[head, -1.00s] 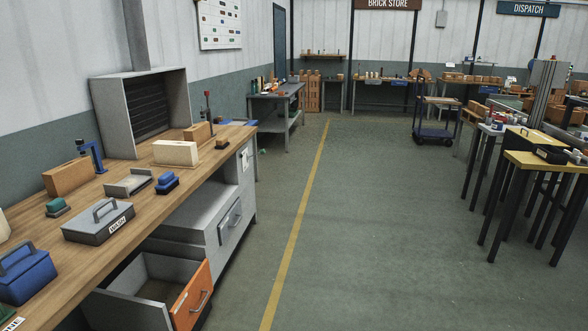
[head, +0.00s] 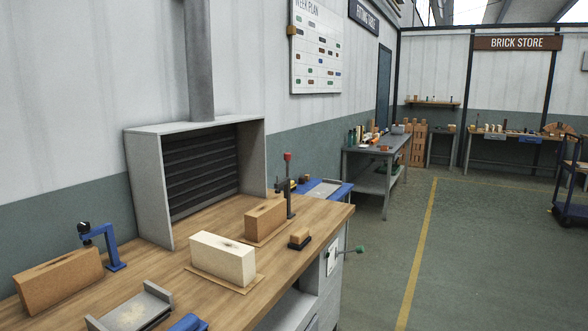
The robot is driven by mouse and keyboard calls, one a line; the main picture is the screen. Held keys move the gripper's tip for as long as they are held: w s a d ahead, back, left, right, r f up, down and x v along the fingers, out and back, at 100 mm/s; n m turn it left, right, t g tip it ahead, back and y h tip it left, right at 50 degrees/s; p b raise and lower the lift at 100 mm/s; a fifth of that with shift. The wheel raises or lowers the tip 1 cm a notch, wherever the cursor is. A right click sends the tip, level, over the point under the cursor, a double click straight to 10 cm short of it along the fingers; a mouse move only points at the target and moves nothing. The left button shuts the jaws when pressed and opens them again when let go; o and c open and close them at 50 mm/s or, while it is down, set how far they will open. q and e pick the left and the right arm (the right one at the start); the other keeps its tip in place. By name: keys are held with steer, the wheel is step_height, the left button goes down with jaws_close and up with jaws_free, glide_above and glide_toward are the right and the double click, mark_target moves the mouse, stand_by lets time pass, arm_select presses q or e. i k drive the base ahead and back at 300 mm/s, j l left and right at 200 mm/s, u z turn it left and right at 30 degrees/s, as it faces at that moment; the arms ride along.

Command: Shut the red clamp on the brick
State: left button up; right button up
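The red clamp (head: 288,184) stands on the wooden bench as a dark upright post with a red top. It is at the back right corner of an orange-tan brick (head: 265,220) that lies on a thin board. I cannot tell from here whether its jaw touches the brick. A blue clamp (head: 104,244) stands farther left, beside another tan brick (head: 58,282). A cream brick (head: 222,258) lies between them on its own board. Neither of my grippers is in view.
The wooden bench (head: 310,240) ends at the right, with a small brush-like block (head: 299,238) near its front edge. A grey tray (head: 130,310) lies at the front. A grey hood (head: 195,180) stands behind. The floor to the right (head: 470,270) is clear.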

mark_target(287, 156)
steer(key=i, duration=0.55)
steer(key=i+l+u, duration=0.15)
steer(key=i+l, duration=1.05)
steer(key=i, duration=0.1)
